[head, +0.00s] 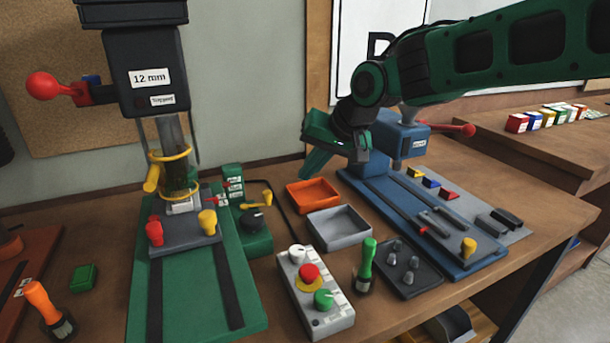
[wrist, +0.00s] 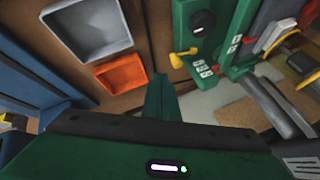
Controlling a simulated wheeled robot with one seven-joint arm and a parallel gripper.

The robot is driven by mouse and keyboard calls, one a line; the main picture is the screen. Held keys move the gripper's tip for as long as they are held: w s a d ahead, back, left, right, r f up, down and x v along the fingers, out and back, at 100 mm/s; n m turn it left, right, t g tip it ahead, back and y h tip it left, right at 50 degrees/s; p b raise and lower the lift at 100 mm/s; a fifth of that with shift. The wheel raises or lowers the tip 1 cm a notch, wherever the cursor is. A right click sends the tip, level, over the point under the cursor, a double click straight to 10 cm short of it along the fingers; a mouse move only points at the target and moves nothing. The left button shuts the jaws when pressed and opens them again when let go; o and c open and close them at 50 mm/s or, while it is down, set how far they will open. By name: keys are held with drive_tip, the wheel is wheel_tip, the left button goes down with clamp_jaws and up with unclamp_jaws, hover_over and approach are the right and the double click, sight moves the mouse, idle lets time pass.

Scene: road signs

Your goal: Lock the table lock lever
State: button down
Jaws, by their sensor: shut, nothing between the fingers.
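A green drill press (head: 140,75) marked "12 mm" stands at the left in the head view. I cannot tell by any label which one is the table lock lever. My gripper (head: 312,172) is shut and empty, held above the bench behind the orange tray, apart from every lever. Its closed fingers show in the wrist view (wrist: 161,92).
An orange tray (head: 313,194) and a grey tray (head: 340,228) lie between the press and a blue machine (head: 400,215). A control box (head: 315,292) with red and green buttons and a green-handled brush (head: 366,265) stand in front. Bare bench shows around the trays.

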drive_tip(key=shift+f, duration=0.1)
drive_tip(key=d+m+y, duration=0.1)
drive_tip(key=m, duration=0.1)
drive_tip(key=s+d+m+y, duration=0.1)
drive_tip(key=m, duration=0.1)
drive_tip(key=d+f+m+y, duration=0.1)
drive_tip(key=shift+s+d+m+g, duration=0.2)
drive_tip(key=shift+d+m+g, duration=0.1)
drive_tip(key=shift+m, duration=0.1)
drive_tip(key=shift+a, duration=0.1)
drive_tip(key=w+a+r+x, duration=0.1)
drive_tip(key=r+x, duration=0.1)
drive_tip(key=x, duration=1.1)
drive_tip(key=shift+a, duration=0.35)
